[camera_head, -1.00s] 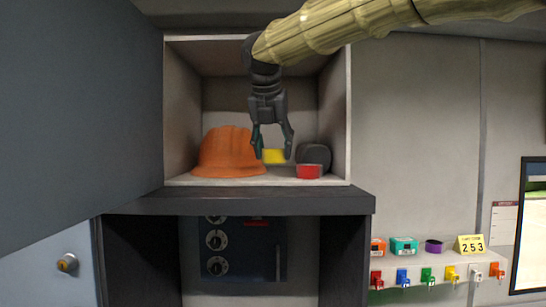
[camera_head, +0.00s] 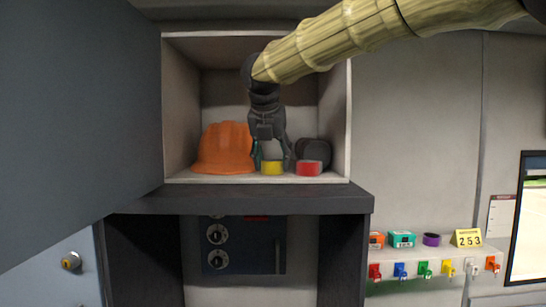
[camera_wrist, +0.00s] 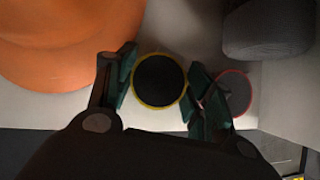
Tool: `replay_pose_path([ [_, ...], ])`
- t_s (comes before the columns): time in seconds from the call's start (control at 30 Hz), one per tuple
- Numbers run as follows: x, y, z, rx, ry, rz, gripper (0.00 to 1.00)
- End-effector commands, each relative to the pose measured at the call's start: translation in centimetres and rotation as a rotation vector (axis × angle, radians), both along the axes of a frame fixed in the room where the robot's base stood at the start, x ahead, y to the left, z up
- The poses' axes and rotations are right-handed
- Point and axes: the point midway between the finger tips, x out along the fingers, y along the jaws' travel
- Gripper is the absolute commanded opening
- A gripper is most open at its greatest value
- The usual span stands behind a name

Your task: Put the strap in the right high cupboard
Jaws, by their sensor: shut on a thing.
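The yellow strap (camera_head: 272,168), a short round roll, is between the fingers of my gripper (camera_head: 272,160) inside the open high cupboard (camera_head: 347,110). In the wrist view the strap (camera_wrist: 160,81) shows from above as a dark disc with a yellow rim, with a green-tipped finger on either side. My gripper is shut on it. The strap is at the cupboard floor, near the front edge; whether it bears fully on the floor I cannot tell.
An orange helmet (camera_head: 224,150) stands left of the strap. A red roll (camera_head: 308,168) is close on the right, with a dark grey rounded thing (camera_head: 316,150) behind it. The cupboard door (camera_head: 75,110) stands open at left. A small shelf (camera_head: 445,252) with several coloured items is lower right.

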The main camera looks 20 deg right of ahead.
Motion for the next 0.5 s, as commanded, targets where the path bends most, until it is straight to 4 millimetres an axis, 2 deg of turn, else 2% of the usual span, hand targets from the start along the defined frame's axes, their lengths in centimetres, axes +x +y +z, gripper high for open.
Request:
replay_pose_path([
  [0.17, -0.01, 0.01, -0.16, 0.0, 0.0, 0.0, 0.25],
  [0.2, -0.01, 0.0, -0.19, 0.0, 0.0, 0.0, 0.58],
  [0.3, 0.0, -0.01, -0.19, 0.0, 0.0, 0.0, 0.74],
  [0.5, 0.0, -0.01, -0.19, 0.0, 0.0, 0.0, 0.74],
])
